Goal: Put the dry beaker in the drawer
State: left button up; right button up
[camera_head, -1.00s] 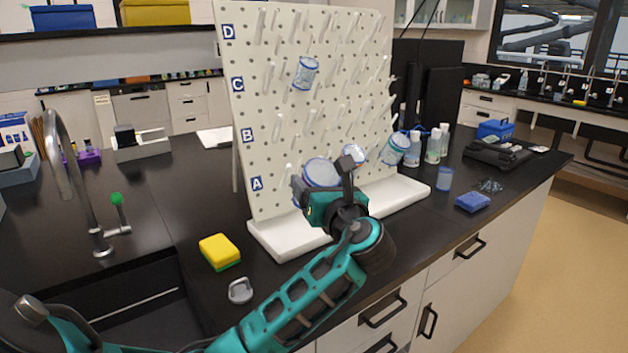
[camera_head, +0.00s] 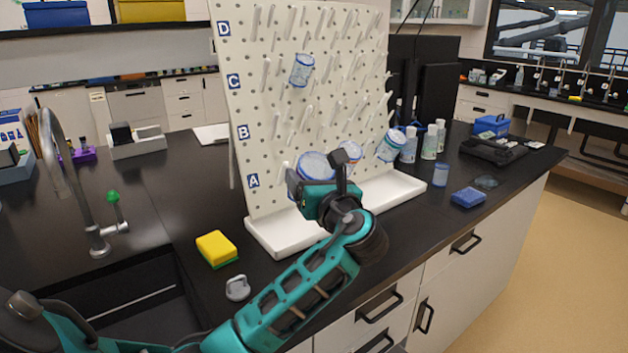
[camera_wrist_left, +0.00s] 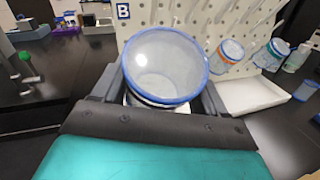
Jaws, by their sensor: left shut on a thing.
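A large clear beaker with a blue rim (camera_wrist_left: 165,65) sits between the fingers of my left gripper (camera_head: 317,172), low on the white pegboard near row A. The gripper is shut on it. In the head view the gripper partly hides this beaker (camera_head: 316,164). Other beakers hang on pegs: one by row C (camera_head: 302,70), a smaller one just right of the gripper (camera_head: 350,152), and one at the right edge (camera_head: 391,146). The bench drawers (camera_head: 378,305) (camera_head: 466,243) look closed. I cannot tell which beaker is dry. My right gripper is out of view.
A white drip tray (camera_head: 405,190) lies under the pegboard (camera_head: 265,120). A yellow sponge (camera_head: 216,248) and a grey object (camera_head: 237,288) lie left of my arm. A blue cup (camera_head: 440,175), blue block (camera_head: 468,197) and bottles (camera_head: 430,142) stand at right. The sink and tap (camera_head: 75,190) are left.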

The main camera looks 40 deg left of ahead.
pick_arm(q)
jog(key=s+d+r, duration=0.1)
jog(key=d+r, duration=0.3)
jog(key=r, duration=0.4)
jog(key=shift+s+d, duration=0.15)
jog(key=shift+d, duration=0.2)
dwell(0.3)
jog(key=s+d+r, duration=0.1)
jog(key=s+d, duration=0.1)
jog(key=d, duration=0.7)
jog(key=shift+s+d, duration=0.25)
jog(key=shift+s, duration=0.15)
dwell(0.4)
